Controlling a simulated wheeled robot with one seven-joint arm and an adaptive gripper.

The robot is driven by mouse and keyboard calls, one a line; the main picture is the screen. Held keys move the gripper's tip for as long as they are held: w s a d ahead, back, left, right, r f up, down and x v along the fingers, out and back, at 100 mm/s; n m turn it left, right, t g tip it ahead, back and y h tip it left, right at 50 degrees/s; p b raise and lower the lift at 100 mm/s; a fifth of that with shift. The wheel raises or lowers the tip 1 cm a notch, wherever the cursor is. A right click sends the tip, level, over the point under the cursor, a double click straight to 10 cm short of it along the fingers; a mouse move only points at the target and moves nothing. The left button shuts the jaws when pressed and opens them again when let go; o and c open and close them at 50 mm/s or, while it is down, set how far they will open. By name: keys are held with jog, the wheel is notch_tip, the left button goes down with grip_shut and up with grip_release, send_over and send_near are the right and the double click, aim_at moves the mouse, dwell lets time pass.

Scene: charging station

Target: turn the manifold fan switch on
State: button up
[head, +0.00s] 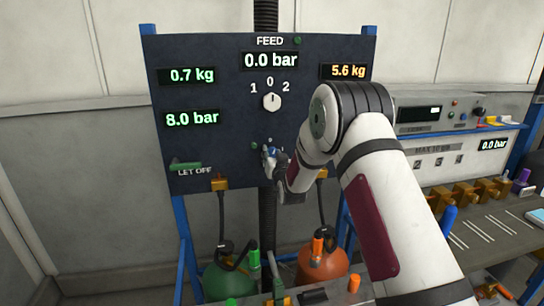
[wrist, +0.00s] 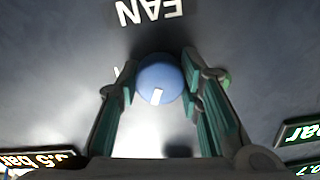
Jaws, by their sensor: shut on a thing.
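The fan switch is a round blue knob (wrist: 160,76) with a white mark, under an upside-down FAN label (wrist: 150,11) in the wrist view. The white mark sits on the lower part of the knob as the wrist camera sees it. My gripper (wrist: 159,84) has its green-padded fingers on both sides of the knob, shut on it. In the head view my gripper (head: 274,160) is at the lower middle of the dark panel (head: 215,135). There my arm hides most of the switch's surroundings.
Above is the FEED selector knob (head: 272,102), pointing up at 0. A green LET OFF handle (head: 186,166) is at the panel's lower left. Green (head: 231,281) and orange (head: 322,268) cylinders stand below. A bench (head: 495,235) with brass fittings is at the right.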

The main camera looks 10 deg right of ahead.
jog(key=m+b, duration=0.1)
jog(key=m, duration=0.5)
jog(key=shift+m, duration=0.3)
jog(key=m+b, duration=0.1)
jog(key=m, duration=0.2)
jog(key=shift+m, duration=1.6)
jog(key=o, duration=1.2)
jog(key=s, duration=1.2)
